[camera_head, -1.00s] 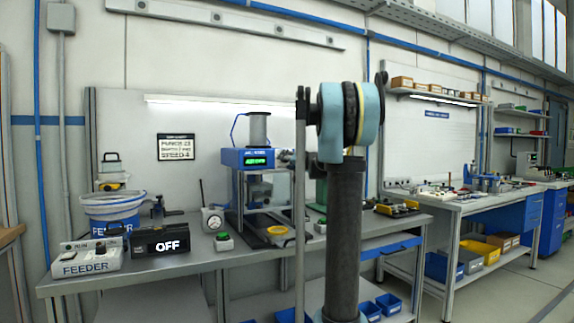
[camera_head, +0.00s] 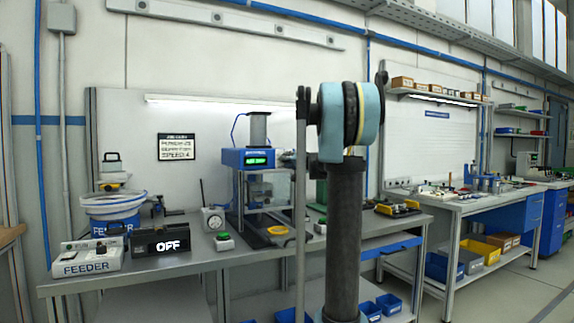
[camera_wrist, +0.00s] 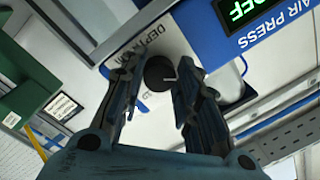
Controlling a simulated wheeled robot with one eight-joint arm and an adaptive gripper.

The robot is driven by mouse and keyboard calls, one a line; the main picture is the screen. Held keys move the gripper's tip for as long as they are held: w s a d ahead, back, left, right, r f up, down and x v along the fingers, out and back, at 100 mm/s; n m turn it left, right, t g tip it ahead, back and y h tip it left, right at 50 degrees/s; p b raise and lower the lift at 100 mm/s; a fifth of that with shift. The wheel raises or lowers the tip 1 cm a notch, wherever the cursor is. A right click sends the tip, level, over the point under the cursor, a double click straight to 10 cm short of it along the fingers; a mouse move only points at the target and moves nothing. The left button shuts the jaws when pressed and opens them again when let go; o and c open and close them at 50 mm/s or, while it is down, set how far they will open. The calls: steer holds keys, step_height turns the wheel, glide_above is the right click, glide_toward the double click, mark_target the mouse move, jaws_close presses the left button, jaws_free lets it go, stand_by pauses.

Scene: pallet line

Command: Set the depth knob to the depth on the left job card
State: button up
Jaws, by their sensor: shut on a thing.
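The pointer lies toward the right of that view. My gripper (camera_wrist: 160,82) is shut on the knob, one finger at each side. The lettering around the knob is partly hidden by the fingers. The job card (camera_head: 177,147) is a dark-topped card on the back wall in the head view; its last line reads SPEED 4, and the depth line is too blurred to read. The press (camera_head: 245,158) is blue with a green display.
In the wrist view, a green part (camera_wrist: 30,92) and a small white card (camera_wrist: 62,105) are at the left.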

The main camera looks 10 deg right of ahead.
steer(key=m, duration=1)
steer(key=shift+s+t, duration=0.1)
steer(key=shift+t, duration=0.3)
steer(key=shift+f+m, duration=0.1)
steer(key=shift+m, duration=0.3)
steer(key=o, duration=0.9)
steer(key=shift+a, duration=0.1)
steer(key=shift+o, duration=0.8)
steer(key=r+v, duration=0.1)
steer(key=v, duration=1)
steer(key=shift+s+f, duration=0.45)
steer(key=shift+f, duration=0.05)
